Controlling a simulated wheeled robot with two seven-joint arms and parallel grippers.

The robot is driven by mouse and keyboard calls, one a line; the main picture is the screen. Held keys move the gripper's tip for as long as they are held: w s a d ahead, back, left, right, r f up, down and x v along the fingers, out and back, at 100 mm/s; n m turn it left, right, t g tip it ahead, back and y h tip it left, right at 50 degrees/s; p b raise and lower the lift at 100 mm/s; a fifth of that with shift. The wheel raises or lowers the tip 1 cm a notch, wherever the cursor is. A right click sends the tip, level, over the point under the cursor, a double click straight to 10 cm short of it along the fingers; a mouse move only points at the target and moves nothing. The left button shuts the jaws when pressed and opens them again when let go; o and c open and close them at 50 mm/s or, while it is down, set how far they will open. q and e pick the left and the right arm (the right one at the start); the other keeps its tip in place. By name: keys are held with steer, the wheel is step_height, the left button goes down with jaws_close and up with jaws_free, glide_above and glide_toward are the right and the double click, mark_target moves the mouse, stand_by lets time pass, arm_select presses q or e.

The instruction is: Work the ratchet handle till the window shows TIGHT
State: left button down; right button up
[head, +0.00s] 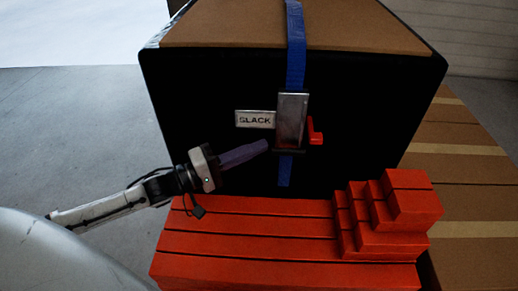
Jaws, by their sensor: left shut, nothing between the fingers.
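The window (255,119) is a small pale plate that reads SLACK, on the front of a big black-sided box (190,100). Just right of it is the grey metal ratchet (291,118), upright on a blue strap (295,45) that runs over the box top and down its front. A red handle piece (315,134) sticks out at the ratchet's right side. My left gripper (264,146) comes in from the lower left, with its fingers shut and empty. Its tips appear just left of the ratchet's lower end; I cannot tell whether they touch. My right gripper is not in view.
Red stacked blocks (250,250) stand in front of the box, with a stepped red stack (410,205) at right. Brown taped cartons (468,190) lie to the right. Grey floor (70,130) is clear at left.

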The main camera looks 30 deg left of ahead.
arm_select(q)
steer(key=shift+w+d, duration=0.35)
steer(key=shift+w, duration=0.2)
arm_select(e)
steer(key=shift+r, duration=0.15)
arm_select(q)
steer(key=shift+r, duration=0.1)
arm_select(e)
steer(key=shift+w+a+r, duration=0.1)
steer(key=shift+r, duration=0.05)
